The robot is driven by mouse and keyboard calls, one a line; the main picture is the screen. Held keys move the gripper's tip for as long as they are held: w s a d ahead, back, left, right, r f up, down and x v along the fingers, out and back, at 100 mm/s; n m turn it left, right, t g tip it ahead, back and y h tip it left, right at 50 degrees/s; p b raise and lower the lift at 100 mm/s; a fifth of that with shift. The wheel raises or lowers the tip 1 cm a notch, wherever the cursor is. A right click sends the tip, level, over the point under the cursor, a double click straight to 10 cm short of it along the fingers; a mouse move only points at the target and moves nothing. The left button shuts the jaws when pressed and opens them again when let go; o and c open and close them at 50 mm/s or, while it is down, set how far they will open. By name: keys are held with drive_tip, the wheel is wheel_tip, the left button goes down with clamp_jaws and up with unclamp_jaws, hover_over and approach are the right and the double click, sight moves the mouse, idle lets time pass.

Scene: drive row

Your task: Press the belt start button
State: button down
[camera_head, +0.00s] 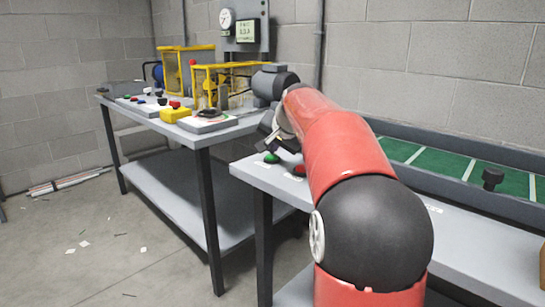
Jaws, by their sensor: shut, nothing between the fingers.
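A green button (271,158) sits on the near corner of the grey bench in front of the green belt (435,163). A red button (299,170) is just to its right, partly beside my arm. My red and black arm reaches forward from the lower right. My gripper (268,146) is shut and empty, pointing down close to the green button. I cannot tell whether its tip touches the button. The button labels cannot be read from here.
A second grey bench (222,131) to the left holds a yellow box (174,115) with a red button, yellow guard frames (225,84) and several small buttons. The floor at the left is mostly clear, with scraps.

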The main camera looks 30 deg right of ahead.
sight(273, 157)
drive_tip(key=shift+f, duration=0.2)
idle(0.5)
drive_tip(key=shift+r+p, duration=0.45)
drive_tip(key=shift+r, duration=0.1)
wheel_tip(273, 157, up, 4)
drive_tip(key=p, duration=0.3)
drive_tip(key=shift+f, duration=0.15)
drive_tip(key=shift+r+p, duration=0.5)
drive_tip(key=shift+r, duration=0.7)
drive_tip(key=shift+s+a, duration=0.1)
